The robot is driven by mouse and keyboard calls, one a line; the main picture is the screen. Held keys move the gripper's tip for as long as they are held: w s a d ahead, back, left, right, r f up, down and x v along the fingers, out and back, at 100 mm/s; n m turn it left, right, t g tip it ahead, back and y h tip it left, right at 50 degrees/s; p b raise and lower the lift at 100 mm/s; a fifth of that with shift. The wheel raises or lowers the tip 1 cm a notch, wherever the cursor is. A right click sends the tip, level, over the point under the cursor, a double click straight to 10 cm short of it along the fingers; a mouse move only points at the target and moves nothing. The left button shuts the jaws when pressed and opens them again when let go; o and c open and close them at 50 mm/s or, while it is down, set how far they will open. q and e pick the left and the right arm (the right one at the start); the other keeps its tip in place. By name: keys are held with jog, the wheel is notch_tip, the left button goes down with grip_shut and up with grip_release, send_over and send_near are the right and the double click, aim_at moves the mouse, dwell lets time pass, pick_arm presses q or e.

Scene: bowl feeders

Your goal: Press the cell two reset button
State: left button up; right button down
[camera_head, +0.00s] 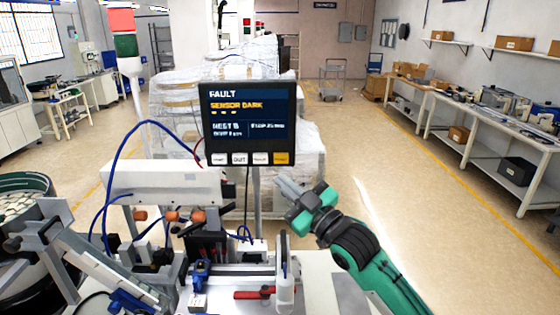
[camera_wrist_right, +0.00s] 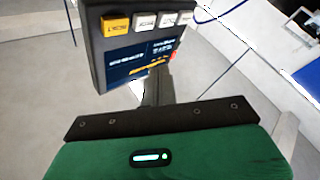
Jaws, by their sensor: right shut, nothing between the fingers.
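The dark control panel (camera_head: 248,122) stands upright on a post and reads "FAULT" and "SENSOR DARK". A row of buttons runs along its lower edge: pale ones and, at the right end, a yellow button (camera_head: 281,158). In the right wrist view the panel appears upside down, with the yellow reset button (camera_wrist_right: 117,25) at its top left. My right gripper (camera_head: 281,183) is shut and empty, its fingertips a little below the yellow button and apart from it in the picture. The shut fingers (camera_wrist_right: 159,78) also show in the wrist view, pointing towards the panel. My left gripper is not in view.
Below the panel is a fixture with a white beam (camera_head: 165,184), blue hoses and a red-handled clamp (camera_head: 255,294). A bowl feeder (camera_head: 22,205) is at the left. Wrapped pallets (camera_head: 180,105) stand behind the panel. Open floor lies to the right.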

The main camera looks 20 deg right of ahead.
aim_at(275, 158)
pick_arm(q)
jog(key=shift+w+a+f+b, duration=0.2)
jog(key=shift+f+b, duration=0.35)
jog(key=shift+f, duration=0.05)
pick_arm(e)
jog(key=w+d, duration=0.2)
jog(key=w, duration=0.4)
jog(key=shift+w, duration=0.35)
jog(key=shift+w+d, duration=0.1)
jog(key=shift+d, duration=0.05)
dwell(1.0)
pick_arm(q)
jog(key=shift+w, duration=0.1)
pick_arm(e)
jog(key=shift+w, duration=0.3)
jog(key=shift+w+d, duration=0.2)
jog(key=shift+w, duration=0.25)
dwell(0.7)
jog(key=shift+s, duration=0.1)
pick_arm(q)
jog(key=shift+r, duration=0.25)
pick_arm(e)
jog(key=shift+s+a, duration=0.25)
jog(key=shift+s, duration=0.5)
pick_arm(q)
jog(key=shift+p, duration=0.3)
